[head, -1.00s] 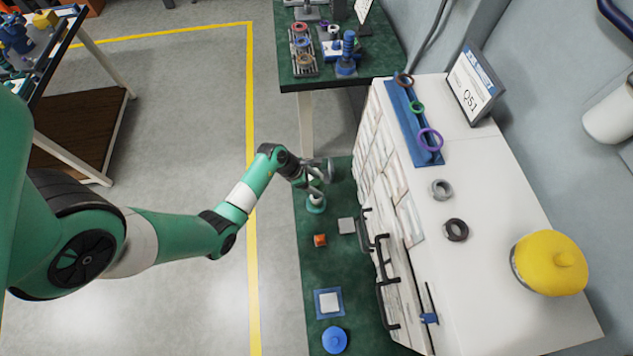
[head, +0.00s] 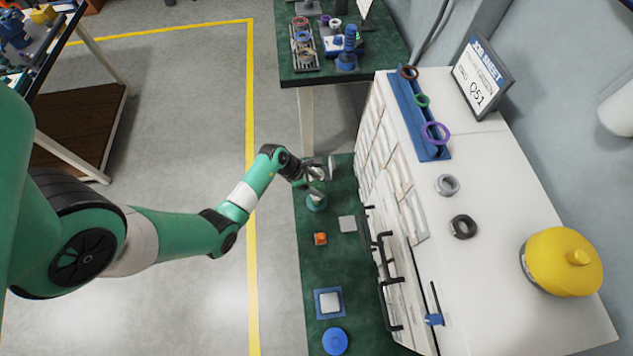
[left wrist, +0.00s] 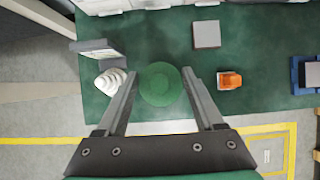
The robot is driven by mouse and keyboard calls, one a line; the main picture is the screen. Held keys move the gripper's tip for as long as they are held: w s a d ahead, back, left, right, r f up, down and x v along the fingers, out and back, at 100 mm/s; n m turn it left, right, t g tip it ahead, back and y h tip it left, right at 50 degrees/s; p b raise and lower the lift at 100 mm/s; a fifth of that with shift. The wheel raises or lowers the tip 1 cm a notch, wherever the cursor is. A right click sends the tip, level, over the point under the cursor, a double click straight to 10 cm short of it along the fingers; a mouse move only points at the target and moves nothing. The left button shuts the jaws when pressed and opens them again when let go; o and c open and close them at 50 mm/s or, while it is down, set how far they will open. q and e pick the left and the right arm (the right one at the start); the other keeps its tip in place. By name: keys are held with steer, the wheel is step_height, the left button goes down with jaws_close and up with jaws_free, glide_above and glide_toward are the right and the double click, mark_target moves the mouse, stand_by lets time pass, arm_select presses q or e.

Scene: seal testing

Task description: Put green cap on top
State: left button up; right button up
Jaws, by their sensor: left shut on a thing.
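In the left wrist view the round green cap (left wrist: 160,84) sits between the two fingers of my left gripper (left wrist: 160,74), with a fingertip against each side of it. My left gripper (head: 317,182) is low over the green mat in the head view, shut on the cap. A round green part (head: 316,204) shows just below the fingers there. The fingers partly cover it, and I cannot tell whether the cap rests on something or hangs free. My right gripper is not in view.
A white ridged part (left wrist: 111,82) stands left of the gripper. The white cabinet (head: 500,200) rises close on the right.

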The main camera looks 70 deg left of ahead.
arm_select(q)
steer(key=shift+f+b, duration=1.75)
steer(key=shift+f, duration=0.7)
steer(key=o, duration=1.3)
steer(key=shift+r, duration=0.1)
step_height(320, 180, up, 7)
steer(key=p, duration=0.8)
steer(key=shift+r, duration=0.15)
steer(key=shift+f, duration=0.2)
